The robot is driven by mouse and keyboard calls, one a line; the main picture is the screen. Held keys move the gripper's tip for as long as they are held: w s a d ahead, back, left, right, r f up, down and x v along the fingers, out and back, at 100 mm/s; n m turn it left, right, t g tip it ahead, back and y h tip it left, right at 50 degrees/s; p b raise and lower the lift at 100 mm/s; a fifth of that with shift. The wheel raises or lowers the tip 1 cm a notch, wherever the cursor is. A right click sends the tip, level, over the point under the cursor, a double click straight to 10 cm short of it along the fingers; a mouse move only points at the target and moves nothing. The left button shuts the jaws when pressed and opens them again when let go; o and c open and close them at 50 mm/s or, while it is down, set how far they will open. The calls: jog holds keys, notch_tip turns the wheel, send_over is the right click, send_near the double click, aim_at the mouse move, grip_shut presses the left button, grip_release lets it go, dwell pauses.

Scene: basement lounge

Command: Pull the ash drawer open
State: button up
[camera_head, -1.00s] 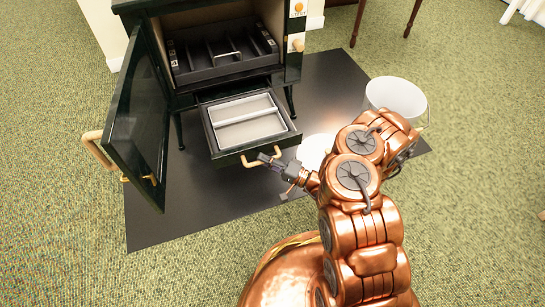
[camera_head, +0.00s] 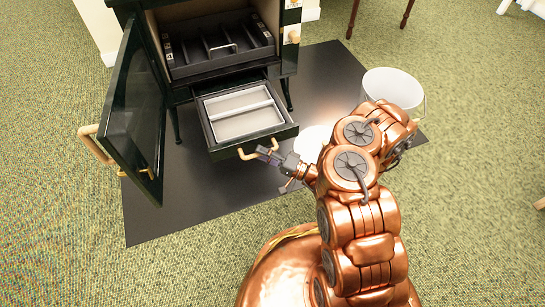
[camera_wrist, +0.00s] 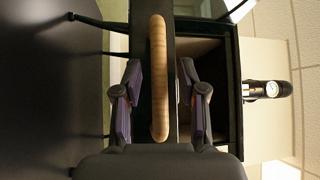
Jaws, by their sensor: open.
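The ash drawer (camera_head: 253,143) is pulled out from under the black stove, and its grey tray (camera_head: 238,113) shows from above. Its tan bar handle (camera_head: 258,151) is on the drawer front. My gripper (camera_head: 272,156) is at the right part of this handle. In the wrist view the wooden handle (camera_wrist: 158,75) runs lengthwise between the two spread fingers of my gripper (camera_wrist: 159,92). Gaps show on both sides, so the fingers are open and not closed on it. How deep the handle lies between them is hard to tell.
The stove door (camera_head: 141,110) stands wide open at the left, beside the drawer. A grate (camera_head: 220,48) sits in the firebox. A white bucket (camera_head: 394,88) stands at the right on the dark floor plate (camera_head: 190,215). The plate is clear in front of the drawer.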

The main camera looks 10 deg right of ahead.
jog(key=v, duration=1.1)
jog(key=shift+s+d, duration=0.3)
jog(key=w+a+r+n+g+y+p, duration=0.1)
jog(key=a+r+n+g+y+p, duration=0.25)
jog(key=r, duration=0.85)
jog(key=a+r+n+g+y+p, duration=0.15)
jog(key=a+r+g+p, duration=0.4)
jog(key=r, duration=0.55)
jog(key=s+a+r+n+g+h+p, duration=0.25)
jog(key=s+r+p, duration=0.25)
jog(key=r, duration=0.4)
jog(key=s+a+r+n+g+h+p, duration=0.2)
jog(key=s+a+r+g+h+p, duration=0.15)
jog(key=r, duration=0.65)
jog(key=s+a+r+n+g+h+p, duration=0.2)
jog(key=s+r+g+p, duration=0.3)
jog(key=r, duration=0.4)
jog(key=s+d+r+m+t+h+p, duration=0.2)
jog(key=s+d+r+h+p, duration=0.4)
jog(key=r, duration=0.5)
jog(key=s+d+r+m+t+h+p, duration=0.3)
jog(key=s+d+r+h+p, duration=0.3)
jog(key=d+r+p, duration=0.3)
notch_tip(320, 180, up, 2)
jog(key=s+t+p, duration=0.1)
jog(key=p, duration=0.3)
jog(key=shift+s+d+m+t+h+p, duration=0.3)
jog(key=shift+d+m+h, duration=0.05)
jog(key=shift+h, duration=0.05)
